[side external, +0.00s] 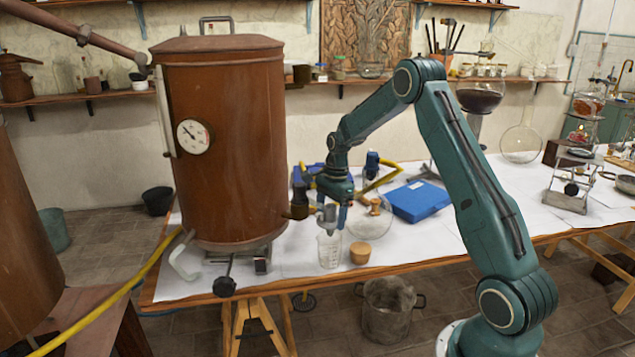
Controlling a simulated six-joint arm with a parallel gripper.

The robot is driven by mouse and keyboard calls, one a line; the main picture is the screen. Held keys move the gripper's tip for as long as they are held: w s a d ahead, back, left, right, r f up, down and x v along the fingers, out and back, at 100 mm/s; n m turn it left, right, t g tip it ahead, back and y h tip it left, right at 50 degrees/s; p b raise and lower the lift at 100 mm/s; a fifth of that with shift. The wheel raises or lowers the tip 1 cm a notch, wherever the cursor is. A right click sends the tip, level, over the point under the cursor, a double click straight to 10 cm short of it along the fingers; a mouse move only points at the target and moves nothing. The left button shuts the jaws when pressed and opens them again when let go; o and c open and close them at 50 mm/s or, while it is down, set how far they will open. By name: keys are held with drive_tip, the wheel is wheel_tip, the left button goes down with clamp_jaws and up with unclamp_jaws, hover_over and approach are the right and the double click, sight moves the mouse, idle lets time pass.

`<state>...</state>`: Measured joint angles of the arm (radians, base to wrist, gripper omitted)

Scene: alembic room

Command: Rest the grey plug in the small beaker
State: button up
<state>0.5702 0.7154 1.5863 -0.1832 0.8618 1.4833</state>
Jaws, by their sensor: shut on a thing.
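My gripper (336,205) points down over the table, just above the small beaker. It is shut on the grey plug (328,213), a small light-grey piece that shows at the fingers. The small beaker (329,252) is clear and stands upright near the table's front edge. The plug is over the beaker's mouth; I cannot tell from this view whether it touches the rim. The fingers hide part of the plug.
A large copper still (228,140) with a gauge stands close on the left. A round cork-coloured piece (360,253) sits right beside the beaker. A glass bowl (374,225) and a blue case (415,201) lie behind to the right.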

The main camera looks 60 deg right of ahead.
sight(330, 235)
drive_tip(key=shift+f, duration=2.4)
idle(4.7)
drive_tip(key=o, duration=1.1)
drive_tip(key=shift+c, duration=0.2)
